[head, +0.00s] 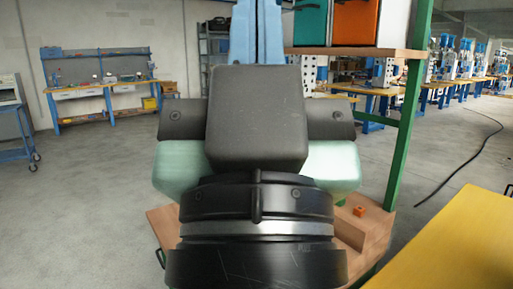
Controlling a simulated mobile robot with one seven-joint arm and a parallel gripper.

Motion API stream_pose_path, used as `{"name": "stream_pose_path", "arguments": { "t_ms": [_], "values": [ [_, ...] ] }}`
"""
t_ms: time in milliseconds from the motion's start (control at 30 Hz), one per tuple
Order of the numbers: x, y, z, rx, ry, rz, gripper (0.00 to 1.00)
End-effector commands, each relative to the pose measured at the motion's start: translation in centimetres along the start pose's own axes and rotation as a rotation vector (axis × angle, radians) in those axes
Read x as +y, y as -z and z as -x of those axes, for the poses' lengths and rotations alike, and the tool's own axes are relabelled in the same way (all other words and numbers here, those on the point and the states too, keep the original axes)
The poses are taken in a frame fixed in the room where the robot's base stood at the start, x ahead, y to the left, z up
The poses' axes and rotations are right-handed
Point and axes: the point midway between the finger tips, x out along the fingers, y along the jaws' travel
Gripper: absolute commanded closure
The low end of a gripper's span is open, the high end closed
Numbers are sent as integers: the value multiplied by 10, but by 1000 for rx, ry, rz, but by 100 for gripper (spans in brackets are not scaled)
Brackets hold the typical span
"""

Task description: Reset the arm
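My arm fills the middle of the head view. A black wrist section with a silver ring is at the bottom, and a dark grey block sits above it. Dark side pieces and pale green parts show at both sides. My gripper (256,115) seems to be at this dark block, seen from behind. Its fingertips are not clearly visible, so I cannot tell whether it is open or shut, or whether it holds anything.
A green-framed rack (406,135) stands right behind my arm; its upper shelf holds teal and orange bins (355,22). A small orange part (360,210) lies on its lower wooden board (376,225). A yellow surface (450,245) is at bottom right. Left floor (90,205) is clear.

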Motion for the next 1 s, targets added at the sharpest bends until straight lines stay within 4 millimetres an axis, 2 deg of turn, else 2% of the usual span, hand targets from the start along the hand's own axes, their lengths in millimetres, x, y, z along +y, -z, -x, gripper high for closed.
{"name": "stream_pose_path", "arguments": {
  "t_ms": [33, 400, 600, 800, 1000],
  "values": [
    [0, 23, -24, 0, 0, 0, 100],
    [0, 100, -106, -1, 1, 0, 100],
    [0, 135, -143, -1, 1, 0, 100],
    [-1, 150, -159, -1, 1, 0, 100],
    [-1, 151, -160, -1, 1, 0, 100]
  ]
}}
